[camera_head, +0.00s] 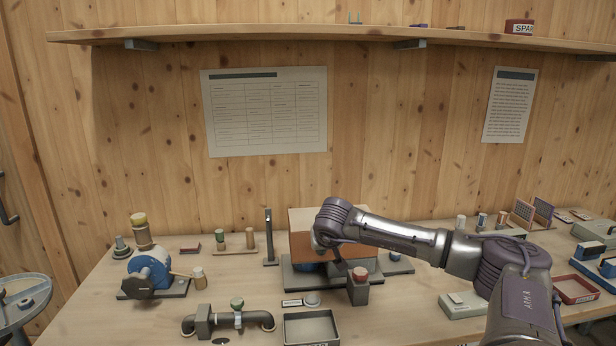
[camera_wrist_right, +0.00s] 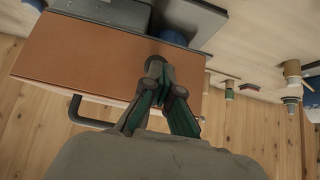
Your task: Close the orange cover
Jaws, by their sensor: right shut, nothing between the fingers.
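The orange cover (camera_head: 300,243) is a flat orange-brown panel on the machine at the middle of the bench, below a pale section. It fills the upper left of the right wrist view (camera_wrist_right: 85,60), with a dark bar handle (camera_wrist_right: 74,110) at its lower edge there. I cannot tell how far it is open. My right gripper (camera_head: 317,243) is in front of the panel and partly hides it. In the wrist view its fingers (camera_wrist_right: 155,70) are shut and empty, over the panel's right part. Contact is unclear. My left gripper is out of view.
The machine's grey base (camera_head: 290,276) carries a blue part (camera_wrist_right: 172,36). A red-topped button box (camera_head: 358,292) stands close in front. A thin dark post (camera_head: 269,238) stands to the left. A tray (camera_head: 311,313) and pipe fitting (camera_head: 238,320) lie at the front.

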